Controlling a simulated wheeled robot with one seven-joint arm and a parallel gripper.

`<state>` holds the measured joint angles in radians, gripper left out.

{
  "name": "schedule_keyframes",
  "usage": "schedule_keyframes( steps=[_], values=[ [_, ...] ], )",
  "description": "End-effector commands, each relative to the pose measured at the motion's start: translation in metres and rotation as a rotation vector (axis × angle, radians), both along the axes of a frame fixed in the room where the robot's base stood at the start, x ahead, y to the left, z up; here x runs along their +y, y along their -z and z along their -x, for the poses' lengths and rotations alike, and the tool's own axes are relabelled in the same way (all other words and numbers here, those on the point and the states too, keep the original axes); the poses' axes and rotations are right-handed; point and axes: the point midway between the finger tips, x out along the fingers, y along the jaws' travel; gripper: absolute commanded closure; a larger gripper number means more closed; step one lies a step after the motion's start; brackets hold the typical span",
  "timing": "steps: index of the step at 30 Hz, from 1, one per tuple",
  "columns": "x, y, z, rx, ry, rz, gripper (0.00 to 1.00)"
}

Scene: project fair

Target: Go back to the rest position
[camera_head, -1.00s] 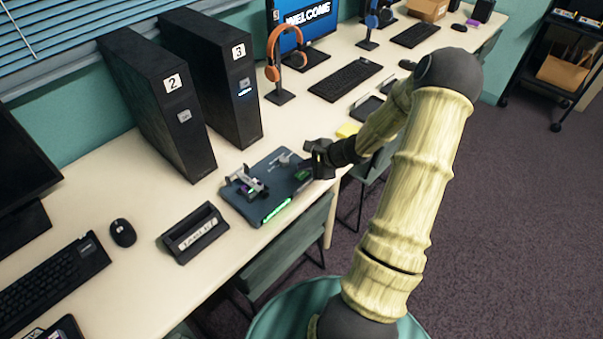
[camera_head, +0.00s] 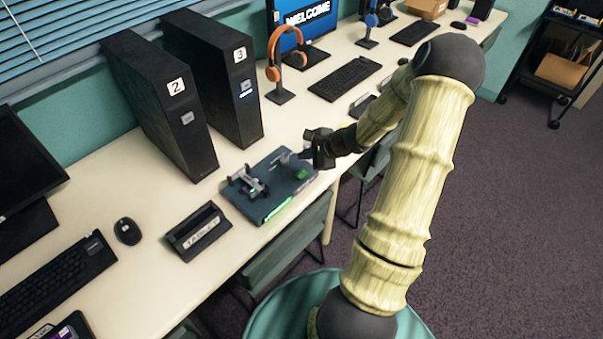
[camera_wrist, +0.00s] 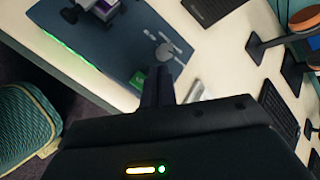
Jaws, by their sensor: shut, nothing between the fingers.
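My gripper (camera_head: 309,146) is shut and empty in the head view, raised just past the right corner of a dark blue-grey mat (camera_head: 265,207) on the desk. In the wrist view my shut fingers (camera_wrist: 158,88) point across the same mat (camera_wrist: 112,45). A small grey device with wheels (camera_head: 247,183) sits on the mat's left part. A small green block (camera_head: 301,174) lies near its right corner, apart from my gripper. A grey tool-like piece (camera_wrist: 165,50) lies on the mat near the block.
Two black computer towers (camera_head: 160,110) stand behind the mat. A tablet stand (camera_head: 197,232) and mouse (camera_head: 127,231) are to its left. An orange headphone stand (camera_head: 281,70) and keyboard (camera_head: 345,79) are farther back. A chair (camera_head: 285,250) is tucked at the desk's front edge.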

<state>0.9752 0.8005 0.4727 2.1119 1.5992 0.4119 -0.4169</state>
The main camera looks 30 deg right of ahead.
Motion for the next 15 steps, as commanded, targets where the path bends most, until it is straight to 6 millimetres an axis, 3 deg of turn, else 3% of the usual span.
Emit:
schedule_keyframes(
  steps=[11,15],
  values=[
    [0.000,0.000,0.000,0.000,0.000,0.000,1.00],
    [0.011,-0.007,0.003,0.006,-0.052,0.027,1.00]
  ],
)
